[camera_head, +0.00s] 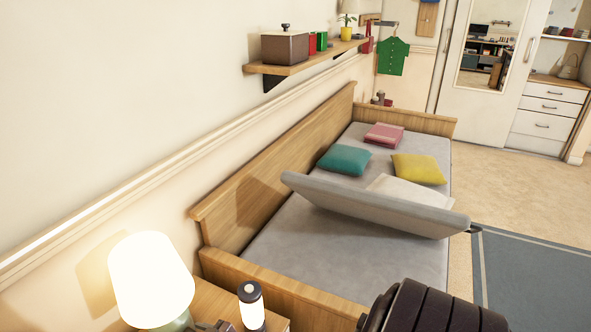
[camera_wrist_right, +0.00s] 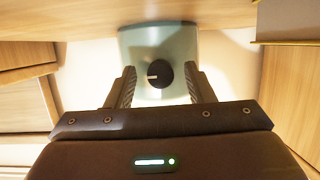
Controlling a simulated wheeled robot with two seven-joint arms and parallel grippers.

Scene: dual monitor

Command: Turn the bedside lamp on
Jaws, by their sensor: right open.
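The bedside lamp (camera_head: 150,280) stands at the lower left of the head view, and its shade glows brightly. Its greenish base (camera_head: 180,324) is cut by the frame edge. In the right wrist view the teal lamp base (camera_wrist_right: 140,38) carries a round dark knob (camera_wrist_right: 160,74) with a pale pointer mark. My right gripper (camera_wrist_right: 160,84) is open, with its fingers on either side of the knob and gaps visible on both sides. I cannot tell how deep the fingers reach. My left gripper is not in view.
A wall shelf (camera_head: 290,68) holds a box. My dark arm covers the bottom right.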

